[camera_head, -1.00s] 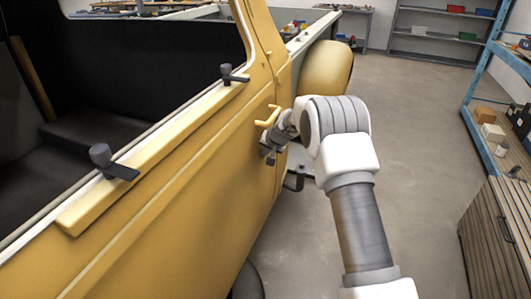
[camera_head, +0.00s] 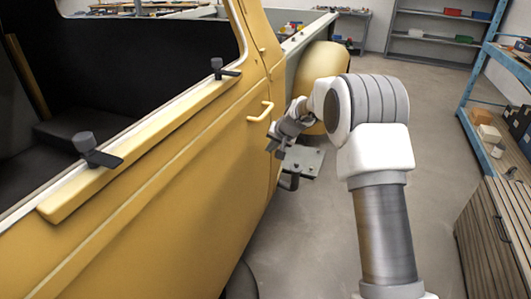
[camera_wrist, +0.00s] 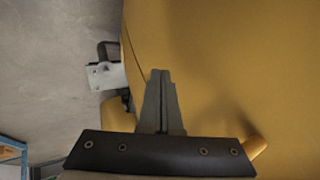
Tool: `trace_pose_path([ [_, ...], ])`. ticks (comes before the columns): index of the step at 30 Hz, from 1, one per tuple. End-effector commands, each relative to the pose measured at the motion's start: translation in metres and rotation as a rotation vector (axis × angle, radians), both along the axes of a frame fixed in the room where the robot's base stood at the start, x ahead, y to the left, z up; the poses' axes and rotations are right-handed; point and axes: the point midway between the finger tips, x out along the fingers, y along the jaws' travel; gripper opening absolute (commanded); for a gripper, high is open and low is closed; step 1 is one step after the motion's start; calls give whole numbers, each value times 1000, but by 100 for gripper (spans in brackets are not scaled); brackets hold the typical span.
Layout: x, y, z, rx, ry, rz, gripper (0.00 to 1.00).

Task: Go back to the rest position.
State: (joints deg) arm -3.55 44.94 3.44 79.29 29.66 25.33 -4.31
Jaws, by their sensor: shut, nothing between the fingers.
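My gripper (camera_head: 275,143) is beside the yellow vehicle door (camera_head: 185,175), a little right of and below its yellow handle (camera_head: 261,111). In the wrist view my gripper (camera_wrist: 160,74) has its two fingers together with nothing between them, in front of the yellow panel (camera_wrist: 230,65). I cannot tell from these views how wide the gap to the panel is. My forearm stands at the centre right of the head view and hides part of the floor behind it.
A grey metal step plate (camera_head: 304,161) juts out below my gripper. Black clamps (camera_head: 95,150) hold a yellow strip along the window sill. A blue shelf (camera_head: 480,90) and wooden cabinet (camera_head: 500,230) stand at right. Open floor (camera_head: 430,150) lies between.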

Motion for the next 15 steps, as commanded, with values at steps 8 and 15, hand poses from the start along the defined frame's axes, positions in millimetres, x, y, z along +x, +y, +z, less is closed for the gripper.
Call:
trace_pose_path([
  [8,-21,-15,32,-2,0,-2,0],
  [15,-33,-19,50,-9,0,3,0],
])
